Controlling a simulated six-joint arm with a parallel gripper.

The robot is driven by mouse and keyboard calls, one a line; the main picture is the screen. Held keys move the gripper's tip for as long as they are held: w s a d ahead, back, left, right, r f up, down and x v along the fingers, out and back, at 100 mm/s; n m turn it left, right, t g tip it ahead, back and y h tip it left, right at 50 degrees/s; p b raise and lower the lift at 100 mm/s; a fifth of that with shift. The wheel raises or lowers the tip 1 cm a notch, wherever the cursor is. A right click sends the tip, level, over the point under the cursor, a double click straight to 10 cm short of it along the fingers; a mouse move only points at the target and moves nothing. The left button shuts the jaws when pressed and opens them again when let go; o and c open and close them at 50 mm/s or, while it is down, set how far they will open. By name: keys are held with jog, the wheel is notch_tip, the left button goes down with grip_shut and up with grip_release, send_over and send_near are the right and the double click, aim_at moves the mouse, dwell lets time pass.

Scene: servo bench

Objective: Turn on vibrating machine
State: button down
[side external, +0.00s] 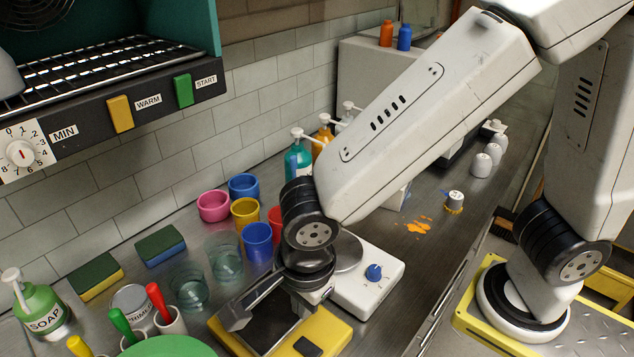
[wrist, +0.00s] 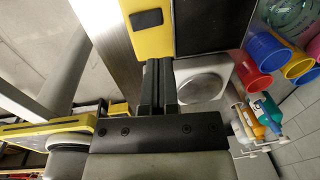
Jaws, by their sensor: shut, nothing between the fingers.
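A yellow machine (side external: 338,334) with a dark flat plate (side external: 262,333) and a small black button (side external: 307,346) stands at the bottom of the side view. It also shows in the wrist view (wrist: 158,42). Behind it is a white machine (side external: 345,299) with a round silver plate (side external: 348,252) and a blue knob (side external: 373,272). I cannot tell which is the vibrating machine. My gripper (wrist: 159,63) is shut and empty, its tips by the yellow machine's edge, short of the button in the picture. Whether they touch is unclear. In the side view the wrist hides part of both machines.
Coloured cups (side external: 257,241), clear glasses (side external: 226,256), pump bottles (side external: 298,160) and sponges (side external: 160,246) stand left of and behind the arm. A shelf unit with a dial (side external: 20,153) hangs at upper left. An orange spill (side external: 418,229) lies by a small white-topped jar (side external: 455,201).

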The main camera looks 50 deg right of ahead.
jog(key=r, duration=0.5)
jog(key=shift+w+r, duration=0.15)
jog(key=shift+w, duration=0.2)
jog(key=w+d+f+n, duration=0.1)
jog(key=d+f+n, duration=0.1)
jog(key=d+n, duration=0.3)
jog(key=w+d+f+n+t, duration=0.1)
jog(key=d+f+n, duration=0.2)
jog(key=d+n, duration=0.3)
jog(key=w+d+f+n, duration=0.1)
jog(key=d+f+n, duration=0.1)
jog(key=d+n, duration=0.4)
jog(key=shift+w+d+f, duration=0.1)
jog(key=shift+d+f, duration=0.05)
jog(key=shift+d, duration=0.7)
jog(key=shift+w+d+f, duration=0.1)
jog(key=shift+w+d, duration=0.05)
jog(key=shift+d, duration=0.65)
jog(key=shift+w+d+f, duration=0.1)
jog(key=shift+d+f, duration=0.05)
jog(key=shift+d, duration=0.7)
jog(key=shift+s+d+f+n, duration=0.15)
jog(key=shift+d+f+n, duration=0.05)
jog(key=shift+d+n, duration=0.35)
jog(key=shift+a+t, duration=0.1)
jog(key=shift+t, duration=0.2)
